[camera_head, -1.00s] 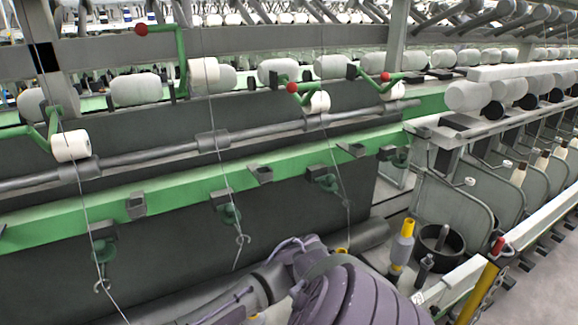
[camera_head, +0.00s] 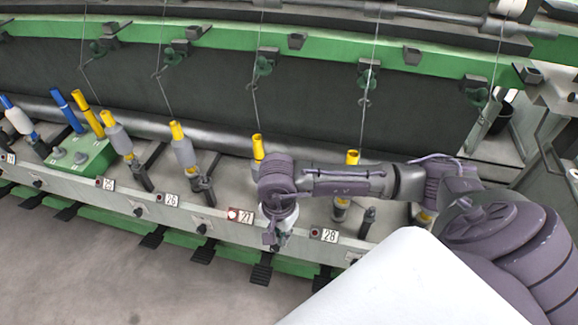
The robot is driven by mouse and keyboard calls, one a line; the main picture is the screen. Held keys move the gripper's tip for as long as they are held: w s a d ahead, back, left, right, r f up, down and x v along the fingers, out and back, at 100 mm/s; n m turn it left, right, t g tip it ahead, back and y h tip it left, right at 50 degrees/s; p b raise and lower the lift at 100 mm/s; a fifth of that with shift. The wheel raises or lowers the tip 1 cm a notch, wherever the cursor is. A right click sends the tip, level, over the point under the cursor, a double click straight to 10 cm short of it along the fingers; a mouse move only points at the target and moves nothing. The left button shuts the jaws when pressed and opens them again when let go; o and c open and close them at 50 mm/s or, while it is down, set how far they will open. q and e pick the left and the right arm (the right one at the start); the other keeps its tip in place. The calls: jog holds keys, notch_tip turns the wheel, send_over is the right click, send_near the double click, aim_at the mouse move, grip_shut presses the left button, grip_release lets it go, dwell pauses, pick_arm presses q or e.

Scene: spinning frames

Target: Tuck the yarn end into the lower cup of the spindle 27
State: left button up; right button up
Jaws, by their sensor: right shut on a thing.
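Spindle 27's yellow top (camera_head: 257,145) stands behind the front rail, above its number plate 27 (camera_head: 245,217). My arm's wrist covers its lower part, so the lower cup is hidden. A thin yarn (camera_head: 255,105) hangs from the green rail down towards this spindle. My right gripper (camera_head: 270,240) points down in front of spindle 27, just right of the number plate, at the front rail. It is shut on the yarn end, which is too thin to make out at the fingers. My left gripper is not in view.
Spindle 26 (camera_head: 183,150) stands to the left, and spindle 28 (camera_head: 352,157) to the right, partly behind my arm. The floor (camera_head: 110,280) in front is clear.

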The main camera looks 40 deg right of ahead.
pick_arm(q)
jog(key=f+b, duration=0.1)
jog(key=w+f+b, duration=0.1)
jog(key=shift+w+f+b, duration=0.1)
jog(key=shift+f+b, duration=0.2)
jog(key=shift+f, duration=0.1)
pick_arm(e)
jog(key=w+d+n, duration=0.5)
jog(key=w+n, duration=0.2)
jog(key=n, duration=0.5)
jog(key=w+d+r+n, duration=0.1)
jog(key=w+d+n, duration=0.4)
jog(key=n, duration=0.7)
jog(key=shift+w+d+r, duration=0.15)
jog(key=shift+w+d, duration=0.05)
jog(key=shift+w, duration=0.8)
jog(key=shift+f+b, duration=2.05)
jog(key=shift+f, duration=0.3)
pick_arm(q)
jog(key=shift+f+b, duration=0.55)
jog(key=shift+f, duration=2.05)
pick_arm(e)
jog(key=shift+f, duration=1.1)
